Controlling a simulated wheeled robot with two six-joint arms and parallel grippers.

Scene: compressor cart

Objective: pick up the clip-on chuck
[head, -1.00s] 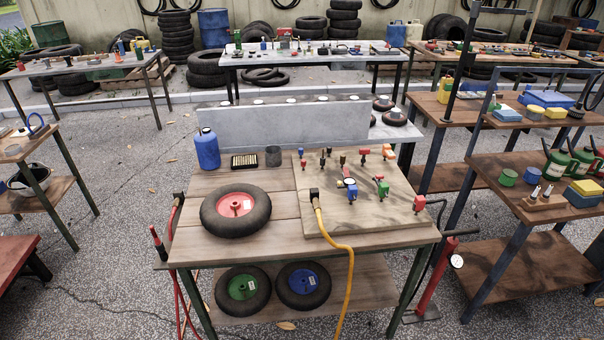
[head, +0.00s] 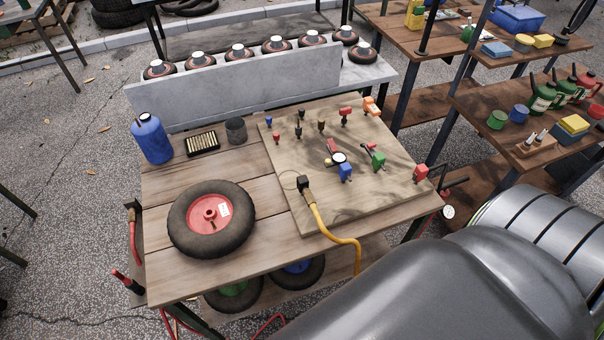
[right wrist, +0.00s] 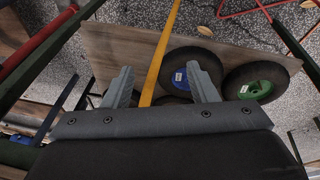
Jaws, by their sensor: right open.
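The wooden board (head: 370,215) on the table carries several small fittings in red, blue, green, orange and black. A black chuck (head: 304,184) stands on it at the end of a yellow hose (head: 327,230), and looks like the clip-on chuck, though I cannot be sure. My right arm covers the lower right of the head view, its gripper unseen there. In the right wrist view my right gripper (right wrist: 162,84) is open and empty. The yellow hose (right wrist: 158,60) runs behind the gap between its fingers, apparently apart from them. My left gripper is not in view.
A red-hubbed wheel (head: 211,219), a blue bottle (head: 151,138), a black tray (head: 202,144) and a dark cup (head: 236,131) stand left of the board. A grey panel (head: 240,88) rises behind. Blue-hubbed (right wrist: 193,75) and green-hubbed (right wrist: 258,90) wheels lie on the lower shelf.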

